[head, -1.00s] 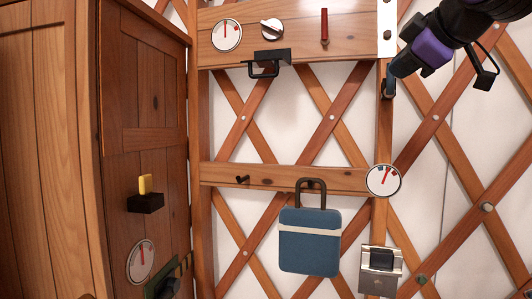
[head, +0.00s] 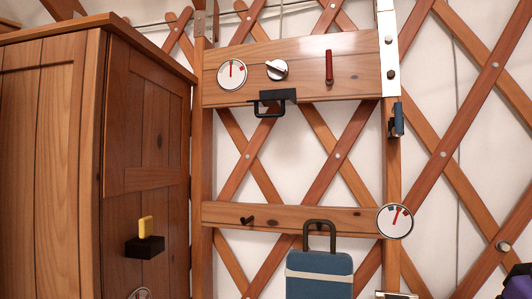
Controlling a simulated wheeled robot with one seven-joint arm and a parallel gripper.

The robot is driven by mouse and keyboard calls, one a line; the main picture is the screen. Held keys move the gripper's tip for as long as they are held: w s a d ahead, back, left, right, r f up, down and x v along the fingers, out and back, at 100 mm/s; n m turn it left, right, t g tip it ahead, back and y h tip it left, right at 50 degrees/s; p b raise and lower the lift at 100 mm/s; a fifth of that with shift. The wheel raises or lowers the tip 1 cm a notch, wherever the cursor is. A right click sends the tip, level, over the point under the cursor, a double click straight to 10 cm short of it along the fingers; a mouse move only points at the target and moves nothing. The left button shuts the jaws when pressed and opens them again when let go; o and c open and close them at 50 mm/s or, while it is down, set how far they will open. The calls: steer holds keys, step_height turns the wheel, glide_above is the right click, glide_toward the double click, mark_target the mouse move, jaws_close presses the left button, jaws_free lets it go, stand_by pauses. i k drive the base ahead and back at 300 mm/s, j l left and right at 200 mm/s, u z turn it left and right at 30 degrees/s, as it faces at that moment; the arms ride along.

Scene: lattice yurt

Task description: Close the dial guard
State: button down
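The dial (head: 277,69), a silver-white round knob with a dark pointer mark, is on the upper wooden board in the head view. The dial guard (head: 270,102) seems to be the black bracket with an open frame at the board's lower edge below the dial. It sticks out and down, and the dial face is uncovered. Only a dark and purple piece of my arm shows at the lower right corner. My gripper's fingers are out of view, far from the guard.
A round gauge (head: 231,74) and a red lever (head: 329,67) flank the dial. A blue-black fixture (head: 397,120) is on the right post. A lower rail (head: 290,217) carries a hook, a blue bag (head: 319,274) and another gauge (head: 395,221). A wooden cabinet (head: 140,150) stands left.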

mark_target(272, 101)
steer(key=i+j, duration=0.35)
steer(key=j, duration=0.15)
steer(key=i+j, duration=0.4)
steer(key=j+u, duration=0.05)
steer(key=j, duration=0.05)
